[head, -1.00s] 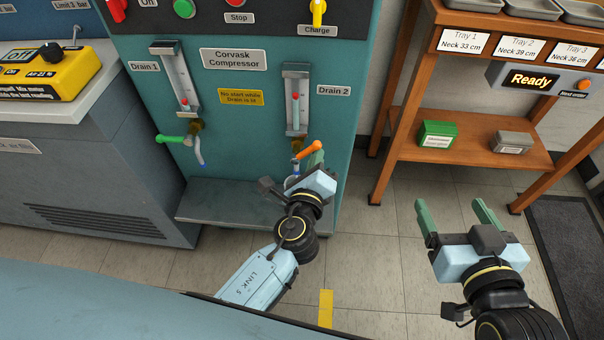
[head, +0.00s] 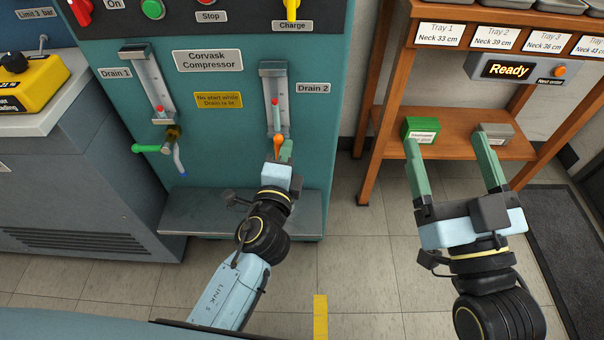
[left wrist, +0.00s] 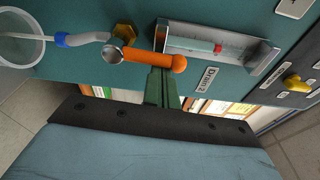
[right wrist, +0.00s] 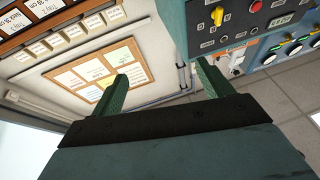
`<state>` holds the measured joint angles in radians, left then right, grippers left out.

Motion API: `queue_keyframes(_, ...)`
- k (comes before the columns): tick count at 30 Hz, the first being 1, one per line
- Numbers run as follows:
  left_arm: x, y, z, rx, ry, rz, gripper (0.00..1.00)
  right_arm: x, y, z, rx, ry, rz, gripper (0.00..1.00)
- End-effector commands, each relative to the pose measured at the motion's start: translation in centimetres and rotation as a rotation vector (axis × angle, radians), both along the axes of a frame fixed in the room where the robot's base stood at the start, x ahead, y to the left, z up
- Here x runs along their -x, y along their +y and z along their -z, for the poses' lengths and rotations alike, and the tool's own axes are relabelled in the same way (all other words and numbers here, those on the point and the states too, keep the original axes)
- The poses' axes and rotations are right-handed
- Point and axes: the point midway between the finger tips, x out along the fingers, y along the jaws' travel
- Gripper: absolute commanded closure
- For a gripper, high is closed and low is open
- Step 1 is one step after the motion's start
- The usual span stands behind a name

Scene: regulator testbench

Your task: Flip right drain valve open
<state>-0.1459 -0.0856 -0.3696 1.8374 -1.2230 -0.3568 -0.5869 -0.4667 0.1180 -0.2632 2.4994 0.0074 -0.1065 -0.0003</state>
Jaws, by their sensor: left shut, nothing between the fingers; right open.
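The right drain valve, at the Drain 2 gauge on the teal compressor, has an orange handle (head: 278,147). The handle stands roughly upright, in line with the gauge above it. In the left wrist view the orange handle (left wrist: 150,58) runs from its brass fitting (left wrist: 124,33) toward the gauge tube. My left gripper (head: 287,150) is shut and empty, its fingertips right beside the handle; in the left wrist view the fingertips (left wrist: 160,75) meet the handle's side or sit very close. They partly hide the valve in the head view. My right gripper (head: 447,142) is open and empty, before the wooden shelf.
The Drain 1 valve has a green handle (head: 147,149) pointing left. A metal ledge (head: 220,212) juts out below both valves. The wooden shelf (head: 385,125) on the right holds a green box (head: 420,129) and a grey box (head: 494,133).

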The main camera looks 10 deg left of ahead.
Motion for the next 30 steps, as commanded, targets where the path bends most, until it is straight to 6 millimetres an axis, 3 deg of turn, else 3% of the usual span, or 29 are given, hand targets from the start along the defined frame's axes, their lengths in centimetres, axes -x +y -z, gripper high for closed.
queue_keyframes(20, 0.0, -0.1, 0.0, -0.002, 0.001, -0.001, 1.00, 0.0, 0.0, -0.1, -0.002, -0.007, 0.000, 0.21)
queue_keyframes(26, -0.4, -1.8, 0.2, 0.001, 0.001, -0.001, 1.00, 0.8, 0.1, -1.6, -0.042, -0.131, -0.007, 0.21)
queue_keyframes(29, -0.9, -3.6, 0.3, 0.003, -0.001, -0.001, 1.00, 1.4, -0.1, -2.1, -0.069, -0.223, -0.005, 0.21)
queue_keyframes(30, -0.3, -3.8, 0.4, 0.000, 0.005, -0.002, 1.00, 1.5, -0.1, -2.4, -0.073, -0.235, -0.005, 0.21)
